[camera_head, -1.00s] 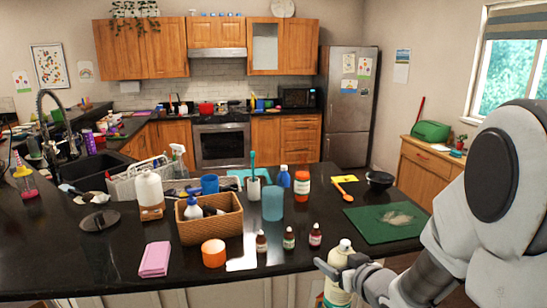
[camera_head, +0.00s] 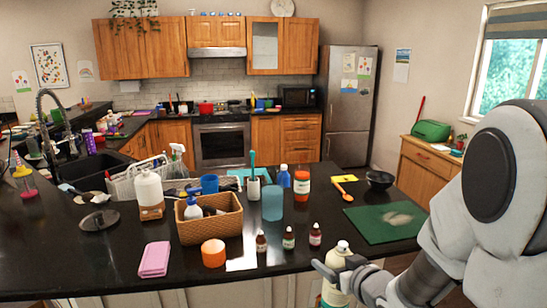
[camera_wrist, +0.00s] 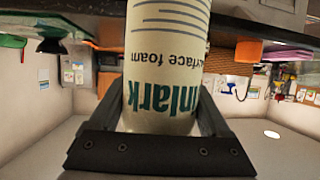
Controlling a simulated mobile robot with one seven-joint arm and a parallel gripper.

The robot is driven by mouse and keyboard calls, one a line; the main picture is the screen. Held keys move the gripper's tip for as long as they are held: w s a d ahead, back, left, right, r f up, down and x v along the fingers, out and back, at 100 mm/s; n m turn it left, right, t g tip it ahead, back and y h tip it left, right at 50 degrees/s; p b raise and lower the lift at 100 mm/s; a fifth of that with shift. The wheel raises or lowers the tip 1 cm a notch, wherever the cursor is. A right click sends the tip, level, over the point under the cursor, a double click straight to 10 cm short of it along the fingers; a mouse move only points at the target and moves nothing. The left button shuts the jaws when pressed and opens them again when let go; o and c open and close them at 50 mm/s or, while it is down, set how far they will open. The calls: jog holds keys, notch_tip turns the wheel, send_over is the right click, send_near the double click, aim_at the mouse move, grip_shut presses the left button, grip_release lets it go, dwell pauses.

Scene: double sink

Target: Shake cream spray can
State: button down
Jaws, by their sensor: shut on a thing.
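The cream-coloured spray can (camera_head: 335,293) is at the front edge of the counter in the head view, its pale nozzle top uppermost. My gripper (camera_head: 336,269) is shut around the upper part of the can, one finger on each side. In the wrist view the can (camera_wrist: 165,70) fills the middle between the dark fingers, with green and grey print upside down, including the words "surface foam". The can's lower end is cut off by the bottom of the head view.
The black counter (camera_head: 110,265) holds a wicker basket (camera_head: 209,229), several small brown bottles, an orange jar (camera_head: 214,253), a pink cloth (camera_head: 155,259) and a green cutting board (camera_head: 385,223). The small bottles stand close behind the can. The sink (camera_head: 95,170) is at the left.

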notch_tip(320, 180, up, 14)
jog(key=shift+s+f, duration=0.1)
jog(key=shift+f, duration=0.15)
notch_tip(320, 180, down, 14)
notch_tip(320, 180, up, 14)
jog(key=shift+f, duration=6.85)
jog(key=shift+r, duration=6.7)
notch_tip(320, 180, down, 12)
jog(key=shift+f, duration=0.25)
notch_tip(320, 180, up, 13)
jog(key=shift+f, duration=0.1)
notch_tip(320, 180, down, 13)
jog(key=shift+f, duration=0.2)
